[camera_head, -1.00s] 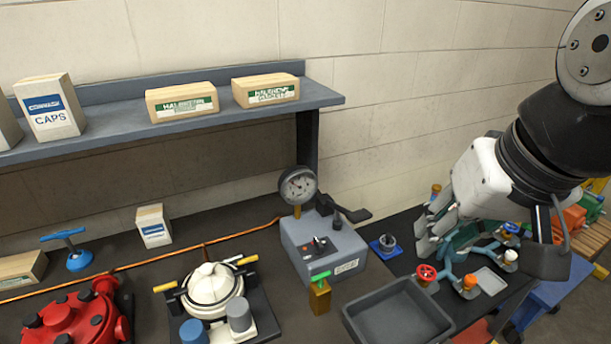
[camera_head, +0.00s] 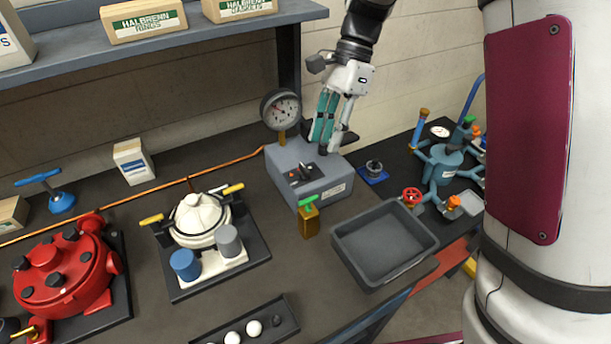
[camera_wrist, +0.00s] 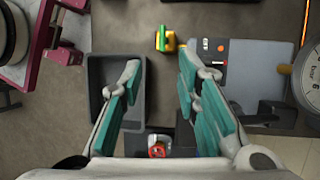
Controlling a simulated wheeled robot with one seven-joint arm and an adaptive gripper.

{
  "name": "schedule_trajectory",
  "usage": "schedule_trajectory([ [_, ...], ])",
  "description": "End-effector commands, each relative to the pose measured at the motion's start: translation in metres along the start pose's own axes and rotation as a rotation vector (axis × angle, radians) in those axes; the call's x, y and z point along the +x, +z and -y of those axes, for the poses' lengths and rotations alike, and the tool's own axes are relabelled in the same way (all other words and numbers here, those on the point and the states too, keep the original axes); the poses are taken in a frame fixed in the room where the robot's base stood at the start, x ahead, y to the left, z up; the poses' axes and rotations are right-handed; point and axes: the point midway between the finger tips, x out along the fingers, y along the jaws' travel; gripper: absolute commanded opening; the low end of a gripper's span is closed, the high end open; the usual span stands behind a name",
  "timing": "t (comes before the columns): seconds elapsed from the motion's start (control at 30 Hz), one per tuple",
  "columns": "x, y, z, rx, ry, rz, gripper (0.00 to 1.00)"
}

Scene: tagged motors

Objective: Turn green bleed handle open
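The green bleed handle (camera_head: 308,202) sits on top of a small brass block (camera_head: 309,223) at the front corner of the grey gauge box. In the wrist view the green handle (camera_wrist: 162,40) shows just beyond and between my fingertips. My gripper (camera_head: 325,143) is above the grey box (camera_head: 326,178), behind the handle and apart from it in the head view. Its teal-padded fingers are spread and empty in the wrist view (camera_wrist: 159,62). The round pressure gauge (camera_head: 281,109) stands at the back of the box, left of my gripper. Its reading is too small to tell.
A grey empty tray (camera_head: 385,243) lies right of the brass block. A white-lidded vessel (camera_head: 201,222) stands to the left, with a red housing (camera_head: 68,272) beyond. A blue manifold (camera_head: 446,165) with a red handwheel (camera_head: 411,197) is at right. A shelf (camera_head: 160,45) overhangs the back.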

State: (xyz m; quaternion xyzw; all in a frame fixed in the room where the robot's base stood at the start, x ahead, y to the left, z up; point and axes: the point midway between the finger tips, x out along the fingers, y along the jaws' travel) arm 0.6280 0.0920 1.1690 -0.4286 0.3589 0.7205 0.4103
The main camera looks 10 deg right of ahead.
Motion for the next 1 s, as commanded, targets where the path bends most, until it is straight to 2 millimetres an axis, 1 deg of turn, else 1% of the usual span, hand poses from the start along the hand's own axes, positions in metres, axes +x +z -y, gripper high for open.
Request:
schedule_trajectory([
  [0.1, 0.008, -0.002, 0.007, 0.034, 0.017, 0.007, 0.3],
  [0.27, 0.019, -0.001, 0.007, 0.04, 0.021, 0.009, 0.3],
  [0.37, 0.034, -0.001, 0.005, 0.039, 0.023, 0.01, 0.3],
  [0.6, 0.081, 0.0, 0.004, 0.038, 0.023, 0.009, 0.3],
  [0.8, 0.117, 0.0, 0.003, 0.039, 0.022, 0.008, 0.3],
  [1.0, 0.139, 0.0, 0.004, 0.037, 0.02, 0.008, 0.3],
])
